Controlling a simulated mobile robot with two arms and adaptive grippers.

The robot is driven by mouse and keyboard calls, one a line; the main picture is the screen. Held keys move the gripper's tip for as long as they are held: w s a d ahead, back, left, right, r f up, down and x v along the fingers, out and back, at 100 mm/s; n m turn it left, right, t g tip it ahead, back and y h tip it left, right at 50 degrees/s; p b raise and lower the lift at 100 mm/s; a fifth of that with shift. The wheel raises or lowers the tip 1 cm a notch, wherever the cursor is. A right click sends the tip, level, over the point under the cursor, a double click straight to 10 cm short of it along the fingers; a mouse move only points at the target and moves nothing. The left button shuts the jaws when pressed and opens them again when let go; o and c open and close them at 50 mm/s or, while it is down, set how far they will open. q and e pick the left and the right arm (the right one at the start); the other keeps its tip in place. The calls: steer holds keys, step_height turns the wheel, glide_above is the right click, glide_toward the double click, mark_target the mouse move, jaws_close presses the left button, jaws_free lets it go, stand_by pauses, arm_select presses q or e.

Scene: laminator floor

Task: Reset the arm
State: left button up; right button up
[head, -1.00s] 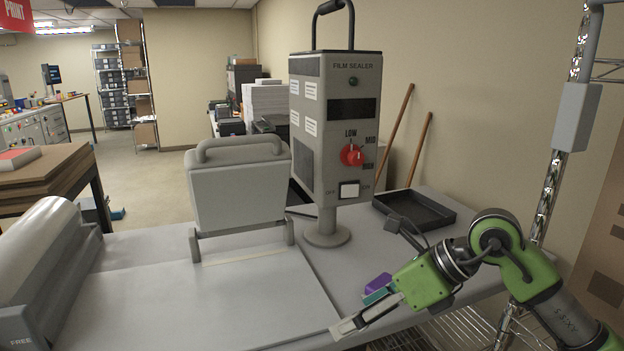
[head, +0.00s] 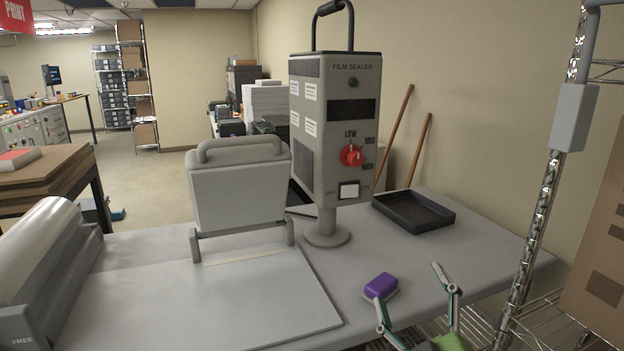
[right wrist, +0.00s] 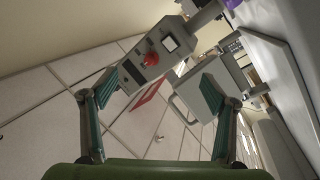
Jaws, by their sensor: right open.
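My right gripper (head: 416,302) is at the bottom right of the head view, by the table's front edge. Its two fingers are spread apart with nothing between them. In the right wrist view the open fingers (right wrist: 160,118) frame the film sealer (right wrist: 150,62), which is some way off. My left gripper is in neither view. Most of my right arm is out of the head view, below its lower edge.
The film sealer (head: 335,130) with a red knob stands on the grey table (head: 480,248). A purple block (head: 381,286) lies near the right gripper's left finger. A black tray (head: 414,211) sits behind. A wire rack with a metal post (head: 537,215) stands at right.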

steer(key=s+d+f+m+g+h, duration=0.25)
steer(key=s+f+g, duration=0.3)
steer(key=f, duration=0.55)
steer(key=s+d+f+m+g+h, duration=0.1)
steer(key=s+d+f+m+g, duration=0.4)
steer(key=f, duration=0.7)
steer(key=s+a+f+g+y, duration=0.1)
steer(key=s+a+f+g, duration=0.15)
steer(key=s, duration=0.35)
steer(key=s+a+f+g, duration=0.1)
steer(key=s+f+g, duration=0.1)
steer(key=s+f, duration=0.3)
steer(key=s+a+f+g+y, duration=0.1)
steer(key=s+f+g, duration=0.1)
steer(key=s, duration=0.5)
steer(key=s+f+g+b, duration=0.1)
steer(key=s+f+b, duration=0.15)
steer(key=f, duration=2.65)
steer(key=s+d+f+g, duration=0.1)
steer(key=s+d+f, duration=0.1)
steer(key=s+f, duration=1.4)
steer(key=shift+s+d+b, duration=0.15)
steer(key=shift+d+b, duration=0.25)
steer(key=shift+f, duration=0.1)
